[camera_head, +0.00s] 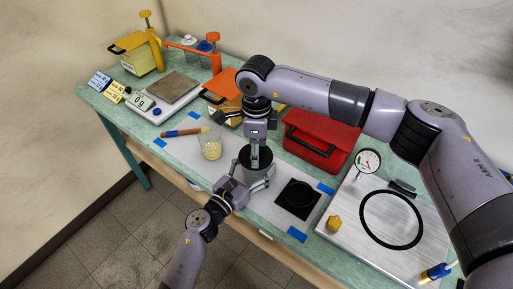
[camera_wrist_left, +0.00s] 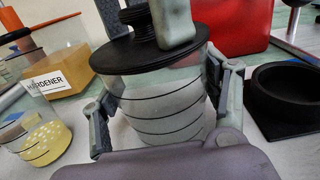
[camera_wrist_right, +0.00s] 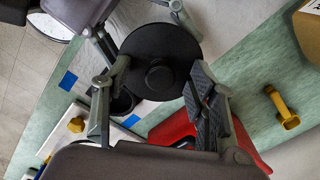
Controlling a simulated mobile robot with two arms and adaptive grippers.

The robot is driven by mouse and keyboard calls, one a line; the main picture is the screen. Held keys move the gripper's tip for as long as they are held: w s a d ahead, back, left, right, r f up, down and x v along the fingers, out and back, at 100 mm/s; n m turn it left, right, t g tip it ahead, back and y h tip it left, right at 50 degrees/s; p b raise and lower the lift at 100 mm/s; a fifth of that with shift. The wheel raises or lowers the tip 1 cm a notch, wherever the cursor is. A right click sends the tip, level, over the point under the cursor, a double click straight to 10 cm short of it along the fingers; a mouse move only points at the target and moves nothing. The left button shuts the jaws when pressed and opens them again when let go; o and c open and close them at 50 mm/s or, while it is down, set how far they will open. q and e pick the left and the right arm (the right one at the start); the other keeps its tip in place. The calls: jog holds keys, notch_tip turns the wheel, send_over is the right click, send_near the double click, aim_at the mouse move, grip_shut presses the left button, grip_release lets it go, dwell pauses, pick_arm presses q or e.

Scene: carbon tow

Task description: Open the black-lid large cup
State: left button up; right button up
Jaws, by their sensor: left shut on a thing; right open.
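The large cup (camera_wrist_left: 165,108) is clear with dark level lines and has a black lid (camera_wrist_left: 150,52) with a raised knob. It stands upright on the pale mat; the black lid also shows from above in the right wrist view (camera_wrist_right: 160,52). My left gripper (camera_head: 257,180) is shut around the cup's body from the front, a finger on each side (camera_wrist_left: 158,105). My right gripper (camera_wrist_right: 160,88) points down over the lid, open, its fingers on either side of the knob.
A red toolbox (camera_head: 318,140) stands close behind.

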jog(key=shift+d+f, duration=0.1)
jog(key=shift+f, duration=0.05)
grip_shut()
dwell(0.6)
jog(key=shift+r, duration=0.2)
jog(key=shift+r, duration=0.1)
dwell(0.7)
jog(key=shift+r, duration=1.05)
